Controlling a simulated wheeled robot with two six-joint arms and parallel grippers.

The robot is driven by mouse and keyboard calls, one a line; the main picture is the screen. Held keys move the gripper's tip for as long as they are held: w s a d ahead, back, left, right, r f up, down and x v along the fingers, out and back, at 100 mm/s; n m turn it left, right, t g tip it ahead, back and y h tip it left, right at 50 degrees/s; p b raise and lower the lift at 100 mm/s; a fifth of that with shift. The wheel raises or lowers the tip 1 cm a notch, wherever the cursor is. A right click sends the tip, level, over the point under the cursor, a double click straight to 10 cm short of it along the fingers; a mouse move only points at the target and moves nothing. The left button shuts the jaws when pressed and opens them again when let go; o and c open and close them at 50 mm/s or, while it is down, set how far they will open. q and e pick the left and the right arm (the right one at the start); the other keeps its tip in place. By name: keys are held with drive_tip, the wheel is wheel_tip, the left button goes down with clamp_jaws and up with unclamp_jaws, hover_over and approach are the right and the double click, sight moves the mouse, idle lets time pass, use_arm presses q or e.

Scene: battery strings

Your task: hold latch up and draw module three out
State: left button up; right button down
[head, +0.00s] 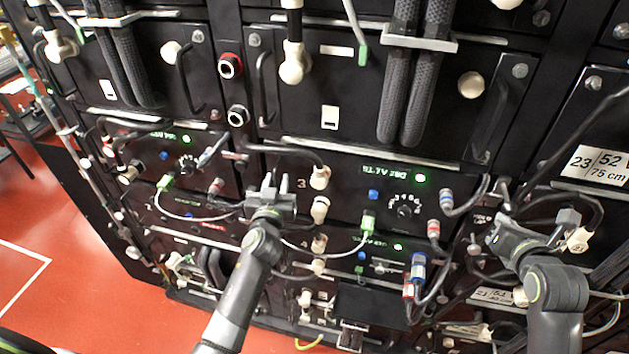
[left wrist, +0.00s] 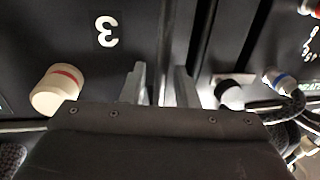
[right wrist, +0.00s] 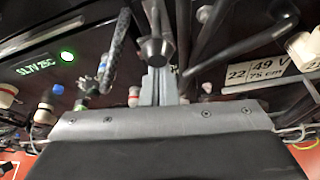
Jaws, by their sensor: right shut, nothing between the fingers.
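Module three is a black front panel (head: 340,190) with a "3" label, a lit green lamp, a blue button and a round dial. My right gripper (head: 503,228) is shut and empty, to the right of the panel. A grey cone-shaped knob (right wrist: 155,48) appears at its fingertips; contact is unclear. I cannot make out the latch for certain.
A cream plug with a red band (left wrist: 57,90) is beside my left gripper. Cables and plugs (head: 440,215) crowd the panel's right side. Thick black hoses (head: 410,90) hang above. A "52 V" label (head: 600,165) is at the far right. Red floor (head: 90,290) shows at lower left.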

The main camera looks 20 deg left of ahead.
use_arm(q)
drive_tip(key=shift+c, duration=0.5)
clamp_jaws()
idle(0.8)
